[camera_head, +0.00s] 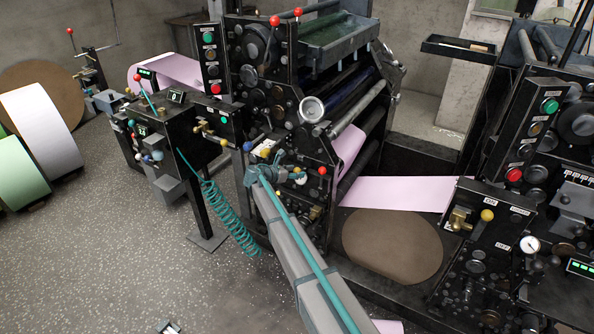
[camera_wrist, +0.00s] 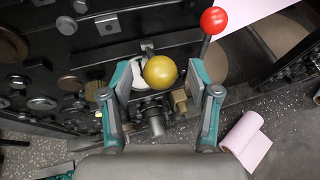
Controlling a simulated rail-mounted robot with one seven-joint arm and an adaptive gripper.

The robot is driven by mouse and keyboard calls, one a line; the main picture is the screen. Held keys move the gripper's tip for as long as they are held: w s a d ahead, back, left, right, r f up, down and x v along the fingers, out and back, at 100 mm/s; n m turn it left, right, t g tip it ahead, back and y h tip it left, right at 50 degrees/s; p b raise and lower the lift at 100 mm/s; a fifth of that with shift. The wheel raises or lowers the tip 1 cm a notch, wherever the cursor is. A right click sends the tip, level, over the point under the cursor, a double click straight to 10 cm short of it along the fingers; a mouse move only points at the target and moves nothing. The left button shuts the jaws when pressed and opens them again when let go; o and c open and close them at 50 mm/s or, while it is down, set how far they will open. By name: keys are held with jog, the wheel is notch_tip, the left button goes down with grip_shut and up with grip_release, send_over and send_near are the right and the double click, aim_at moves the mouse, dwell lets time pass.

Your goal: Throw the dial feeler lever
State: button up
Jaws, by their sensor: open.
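My gripper (camera_wrist: 157,78) has its two teal-edged fingers spread apart in the wrist view. A yellow ball knob (camera_wrist: 160,71) shows between them, with a gap on each side; I cannot tell how deep it sits between the fingers. A pale round part, perhaps a dial, is partly hidden behind the knob. In the head view my gripper (camera_head: 276,168) is at the front of the middle press unit, where its fingers are small and partly hidden. I cannot read a label that marks the dial feeler lever.
A red ball lever (camera_wrist: 213,20) rises just right of my gripper. Brass and steel fittings crowd below the knob. In the head view, a console (camera_head: 180,130) with a coiled teal hose stands left. A pink web (camera_head: 400,193) runs right, above a brown roll (camera_head: 393,245).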

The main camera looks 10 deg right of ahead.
jog(key=shift+x, duration=0.8)
jog(key=shift+c, duration=0.3)
grip_shut()
